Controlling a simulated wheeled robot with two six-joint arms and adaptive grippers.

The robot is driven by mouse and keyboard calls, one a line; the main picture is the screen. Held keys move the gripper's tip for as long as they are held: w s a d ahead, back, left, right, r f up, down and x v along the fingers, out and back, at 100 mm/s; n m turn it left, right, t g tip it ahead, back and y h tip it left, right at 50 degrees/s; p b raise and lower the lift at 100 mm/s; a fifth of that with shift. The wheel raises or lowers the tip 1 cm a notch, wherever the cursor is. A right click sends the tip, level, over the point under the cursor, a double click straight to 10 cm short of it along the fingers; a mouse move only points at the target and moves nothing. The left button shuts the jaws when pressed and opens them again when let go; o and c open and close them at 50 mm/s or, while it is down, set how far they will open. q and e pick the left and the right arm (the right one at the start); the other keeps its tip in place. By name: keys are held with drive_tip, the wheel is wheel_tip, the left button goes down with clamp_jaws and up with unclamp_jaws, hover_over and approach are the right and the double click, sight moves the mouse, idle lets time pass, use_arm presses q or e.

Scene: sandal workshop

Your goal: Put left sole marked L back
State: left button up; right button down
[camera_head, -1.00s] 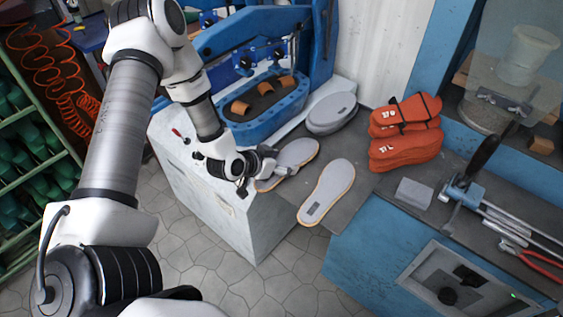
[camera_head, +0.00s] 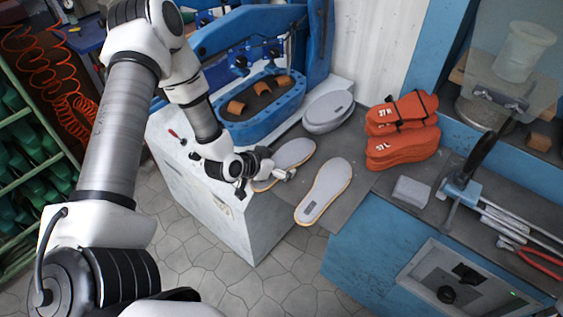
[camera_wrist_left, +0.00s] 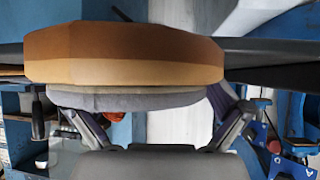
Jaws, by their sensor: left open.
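Two grey soles with tan edges lie side by side on the dark grey bench top. The left one (camera_head: 294,152) is partly covered by my left gripper (camera_head: 268,178). The other sole (camera_head: 327,186) lies just right of it, with a dark label near its front end; I cannot read the letter. My left gripper is open at the near end of the left sole. In the left wrist view a sole with a brown and tan edge (camera_wrist_left: 125,55) fills the space ahead of the open fingers (camera_wrist_left: 160,125). My right gripper is out of view.
A grey sole-shaped block (camera_head: 329,110) stands behind the soles. A blue press tray (camera_head: 262,122) is at the back. A clamp tool (camera_head: 465,187) and red pliers (camera_head: 540,263) lie far right.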

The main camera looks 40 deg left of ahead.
use_arm(q)
drive_tip(key=shift+s+f, duration=0.4)
drive_tip(key=shift+f, duration=0.05)
drive_tip(key=v, duration=0.7)
drive_tip(key=shift+w+a+r, duration=0.2)
drive_tip(key=shift+w+r, duration=0.1)
drive_tip(key=shift+s+d+r, duration=0.15)
drive_tip(key=shift+s+r, duration=0.05)
drive_tip(key=shift+r, duration=0.1)
